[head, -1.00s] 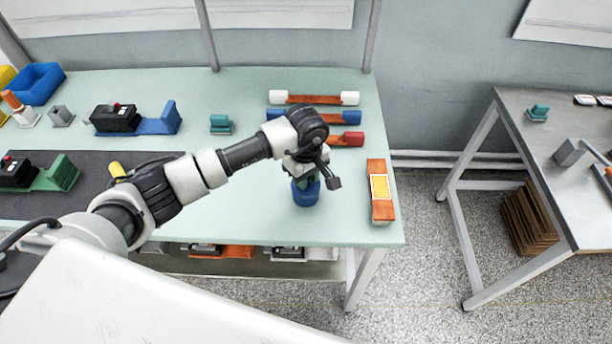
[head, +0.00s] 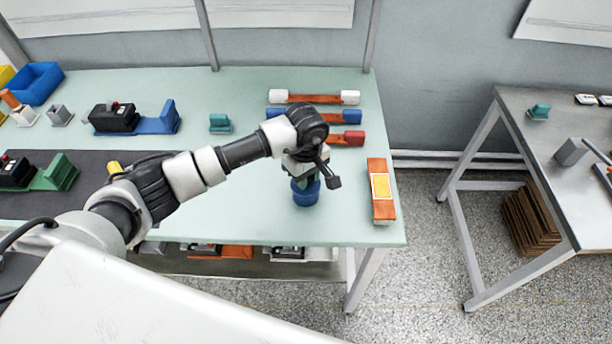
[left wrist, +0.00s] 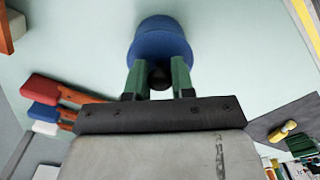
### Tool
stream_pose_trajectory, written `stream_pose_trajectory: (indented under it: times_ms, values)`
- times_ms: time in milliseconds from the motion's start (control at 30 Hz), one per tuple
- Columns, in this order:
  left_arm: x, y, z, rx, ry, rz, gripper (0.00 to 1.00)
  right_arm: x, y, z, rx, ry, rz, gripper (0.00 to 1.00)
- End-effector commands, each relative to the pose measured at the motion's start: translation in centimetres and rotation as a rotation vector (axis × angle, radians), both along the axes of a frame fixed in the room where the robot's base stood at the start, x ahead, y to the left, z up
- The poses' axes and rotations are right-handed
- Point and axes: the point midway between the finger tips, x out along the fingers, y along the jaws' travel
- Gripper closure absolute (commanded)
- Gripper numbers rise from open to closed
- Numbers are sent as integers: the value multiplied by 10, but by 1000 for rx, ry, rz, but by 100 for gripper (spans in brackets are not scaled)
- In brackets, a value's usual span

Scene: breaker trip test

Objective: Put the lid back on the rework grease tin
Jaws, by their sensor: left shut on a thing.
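The blue rework grease tin (head: 305,198) stands upright on the pale green bench, towards its right front. In the left wrist view the blue tin (left wrist: 158,22) shows beyond a slightly wider blue lid (left wrist: 160,47) with a dark knob (left wrist: 158,76). My left gripper (head: 306,180) is right above the tin, pointing down. Its green fingers in the left wrist view (left wrist: 159,80) are shut on the lid's knob. I see no gap between lid and tin, but cannot tell whether the lid is fully seated. My right gripper is not in view.
An orange block with a yellow label (head: 381,187) lies right of the tin. Fuse-like bars, including a red-ended one (head: 345,138), lie behind. A teal block (head: 220,123) and a black breaker on a blue holder (head: 160,120) stand left. Bench around the tin is clear.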

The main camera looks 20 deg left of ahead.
Motion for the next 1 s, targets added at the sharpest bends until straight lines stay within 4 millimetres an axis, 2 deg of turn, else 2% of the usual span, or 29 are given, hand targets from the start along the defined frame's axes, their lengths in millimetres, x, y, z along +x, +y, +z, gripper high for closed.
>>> stream_pose_trajectory:
  times_ms: [467,500,600,667,867,1000]
  values:
    - [0,0,0,-1,-1,0,99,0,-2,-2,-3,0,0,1]
    - [0,0,0,-1,-1,0,72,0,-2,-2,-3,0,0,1]
    - [0,0,0,-1,-1,0,56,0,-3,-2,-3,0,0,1]
    - [0,0,0,-1,-1,0,47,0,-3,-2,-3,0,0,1]
    - [0,0,0,0,0,0,46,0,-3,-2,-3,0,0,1]
    - [0,0,0,-1,1,0,25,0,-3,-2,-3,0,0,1]
